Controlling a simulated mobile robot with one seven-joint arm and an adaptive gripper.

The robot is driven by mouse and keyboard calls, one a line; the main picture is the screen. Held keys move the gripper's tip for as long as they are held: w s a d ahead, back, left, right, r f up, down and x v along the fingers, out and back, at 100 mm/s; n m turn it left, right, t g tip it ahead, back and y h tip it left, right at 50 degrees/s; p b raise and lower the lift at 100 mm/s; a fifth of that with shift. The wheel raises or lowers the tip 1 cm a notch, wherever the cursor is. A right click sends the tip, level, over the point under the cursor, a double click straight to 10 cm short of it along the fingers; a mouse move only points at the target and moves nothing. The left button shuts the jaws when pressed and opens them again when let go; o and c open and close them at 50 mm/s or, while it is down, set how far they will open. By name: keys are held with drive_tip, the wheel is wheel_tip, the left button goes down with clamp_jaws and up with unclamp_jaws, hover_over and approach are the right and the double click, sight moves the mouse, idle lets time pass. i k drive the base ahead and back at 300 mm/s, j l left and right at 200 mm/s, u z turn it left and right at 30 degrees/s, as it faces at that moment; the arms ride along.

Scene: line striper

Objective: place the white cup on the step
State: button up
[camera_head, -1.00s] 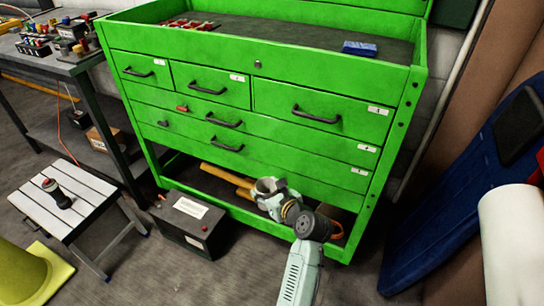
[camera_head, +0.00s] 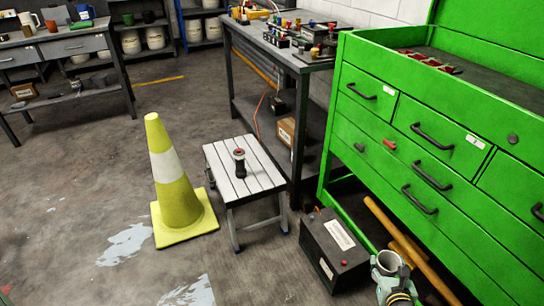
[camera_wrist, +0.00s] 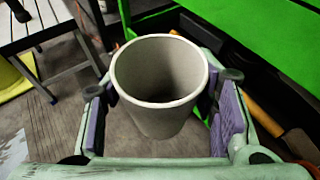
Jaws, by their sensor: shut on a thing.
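The white cup (camera_wrist: 158,75) is upright in my gripper (camera_wrist: 165,100), its open rim facing the wrist camera. Purple-padded fingers stand on both sides of it, shut on it. It looks empty inside. In the head view the cup (camera_head: 388,261) and my gripper (camera_head: 396,284) are at the bottom right, in front of the green cabinet. The step (camera_head: 222,158) is a low stool with a white slatted top and grey legs, left of my gripper. A dark object with a red top (camera_head: 239,162) stands mid-top. The step (camera_wrist: 52,28) also shows at the wrist view's upper left.
A black battery-like box (camera_head: 332,250) sits on the floor between my gripper and the step. A yellow cone with a white band (camera_head: 173,190) stands left of the step. The green cabinet (camera_head: 440,150) and a dark workbench (camera_head: 275,45) border the right and back. Floor at left is open.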

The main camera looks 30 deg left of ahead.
sight(230, 153)
drive_tip(key=i+j, duration=0.2)
drive_tip(key=j, duration=0.25)
drive_tip(key=i+j, duration=0.15)
drive_tip(key=j, duration=0.25)
drive_tip(key=i+j+u, duration=0.1)
drive_tip(key=j, duration=0.35)
drive_tip(key=i+j, duration=0.5)
drive_tip(key=j, duration=0.35)
drive_tip(key=i+j+u, duration=0.1)
drive_tip(key=j, duration=0.3)
drive_tip(key=i+j, duration=0.55)
drive_tip(key=j, duration=0.25)
drive_tip(key=k+u, duration=0.05)
